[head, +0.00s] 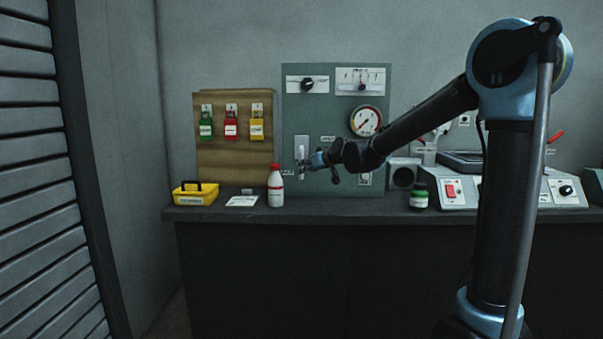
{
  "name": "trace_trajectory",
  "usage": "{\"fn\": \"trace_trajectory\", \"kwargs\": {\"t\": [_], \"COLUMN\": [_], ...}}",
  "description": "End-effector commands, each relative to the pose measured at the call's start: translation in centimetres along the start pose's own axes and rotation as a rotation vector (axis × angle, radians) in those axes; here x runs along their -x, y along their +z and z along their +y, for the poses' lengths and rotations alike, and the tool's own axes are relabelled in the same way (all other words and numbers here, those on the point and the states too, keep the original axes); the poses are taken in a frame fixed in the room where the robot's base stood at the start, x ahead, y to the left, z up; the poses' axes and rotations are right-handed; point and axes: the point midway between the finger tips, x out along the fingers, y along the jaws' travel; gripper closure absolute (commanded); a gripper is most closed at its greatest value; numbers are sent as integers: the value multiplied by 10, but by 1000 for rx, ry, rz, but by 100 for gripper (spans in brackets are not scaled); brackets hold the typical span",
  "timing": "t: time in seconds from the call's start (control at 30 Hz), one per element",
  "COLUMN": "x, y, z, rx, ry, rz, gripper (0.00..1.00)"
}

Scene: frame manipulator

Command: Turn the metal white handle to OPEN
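A grey-green panel (341,85) stands against the wall behind the bench. A white handle (301,152) shows on a pale plate at the panel's lower left. Small white labels (327,139) sit near it, but their words are too small to read. My gripper (303,168) is at the lower part of the handle and overlaps it in this view. The fingers are small and dark, so I cannot tell whether they touch the handle or are closed on it. The handle's lower end is partly hidden by my gripper.
The panel also carries a black knob (307,85), a slider plate (360,82) and a round gauge (366,121). A white bottle with a red cap (276,187) stands close below my gripper. A yellow box (195,194) and a green-capped jar (418,195) stand on the bench.

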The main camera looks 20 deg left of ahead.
Motion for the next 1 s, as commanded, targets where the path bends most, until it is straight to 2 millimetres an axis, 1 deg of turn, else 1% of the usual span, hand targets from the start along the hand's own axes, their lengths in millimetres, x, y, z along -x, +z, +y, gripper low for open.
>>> {"fn": "trace_trajectory", "kwargs": {"t": [0.03,0.2,0.4,0.6,0.87,0.9,0.97,1.0], "x": [-8,-28,-46,-54,-55,-55,-55,-55], "y": [0,0,0,0,0,0,0,0], "z": [0,0,0,0,0,0,0,0], "rx": [0,-1,0,0,-1,-1,-1,-1], "ry": [-1,-1,0,0,0,0,0,0], "rz": [0,0,0,0,0,0,0,0], "gripper": [63,63,63,63,63,65,79,88]}}
